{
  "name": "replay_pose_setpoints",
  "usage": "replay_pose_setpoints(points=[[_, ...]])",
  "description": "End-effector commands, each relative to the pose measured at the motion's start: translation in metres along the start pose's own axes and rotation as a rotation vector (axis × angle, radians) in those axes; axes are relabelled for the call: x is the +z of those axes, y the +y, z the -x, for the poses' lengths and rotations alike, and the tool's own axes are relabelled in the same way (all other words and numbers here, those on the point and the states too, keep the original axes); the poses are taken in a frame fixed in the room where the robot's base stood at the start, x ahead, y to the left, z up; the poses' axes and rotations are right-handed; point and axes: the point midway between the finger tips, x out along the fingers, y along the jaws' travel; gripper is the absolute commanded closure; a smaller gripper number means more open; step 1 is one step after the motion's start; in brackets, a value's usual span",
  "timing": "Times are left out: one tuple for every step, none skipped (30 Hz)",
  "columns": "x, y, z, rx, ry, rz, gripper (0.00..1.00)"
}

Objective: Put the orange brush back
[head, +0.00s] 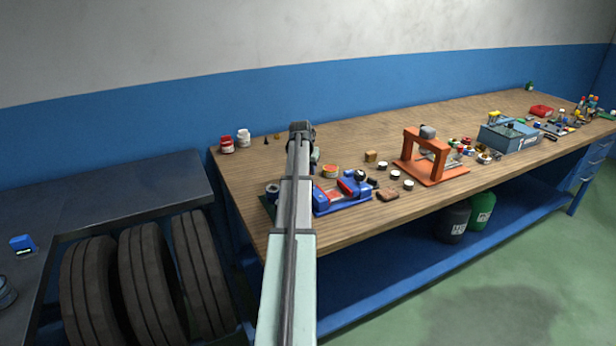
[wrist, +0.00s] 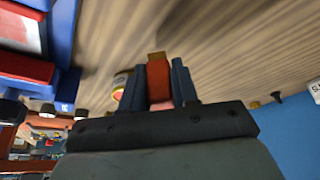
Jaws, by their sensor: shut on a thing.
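The orange brush (wrist: 159,88) is between the two dark fingers of my gripper (wrist: 160,80); a reddish-orange part with a brown-gold end shows in the wrist view. My gripper (head: 301,130) is shut on it, over the back part of the wooden workbench (head: 340,140). In the head view my own arm and gripper hide the brush. I cannot tell whether the brush touches the bench.
A blue and red vise (head: 342,196) lies just right of my arm, with a round tin (head: 330,171) behind it. An orange press (head: 432,165) and a blue toolbox (head: 508,137) stand further right. Red (head: 227,145) and white (head: 244,139) jars stand at the back left.

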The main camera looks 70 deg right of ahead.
Motion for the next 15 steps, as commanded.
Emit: replay_pose_setpoints(points=[[0.003,0.0,-0.005,0.0,-0.001,0.0,1.0],[0.004,0.0,-0.009,0.001,-0.002,0.0,1.0],[0.006,0.0,-0.014,0.001,-0.002,0.0,1.0],[0.008,0.0,-0.017,0.001,-0.002,0.0,1.0],[0.009,0.0,-0.021,0.001,-0.002,0.0,1.0],[0.011,0.0,-0.025,0.001,-0.001,0.0,1.0],[0.012,0.0,-0.027,0.0,-0.001,0.001,1.0],[0.012,0.0,-0.028,0.0,-0.001,0.0,1.0],[0.012,0.0,-0.029,0.0,0.0,0.0,1.0],[0.012,0.0,-0.029,0.0,0.0,0.0,1.0],[0.012,0.0,-0.029,0.0,0.0,0.0,1.0],[0.012,0.0,-0.028,0.0,0.0,0.0,1.0],[0.012,0.0,-0.028,0.0,0.0,0.0,1.0],[0.012,0.0,-0.028,0.0,0.0,0.0,1.0],[0.012,0.0,-0.028,0.0,0.0,0.0,1.0]])
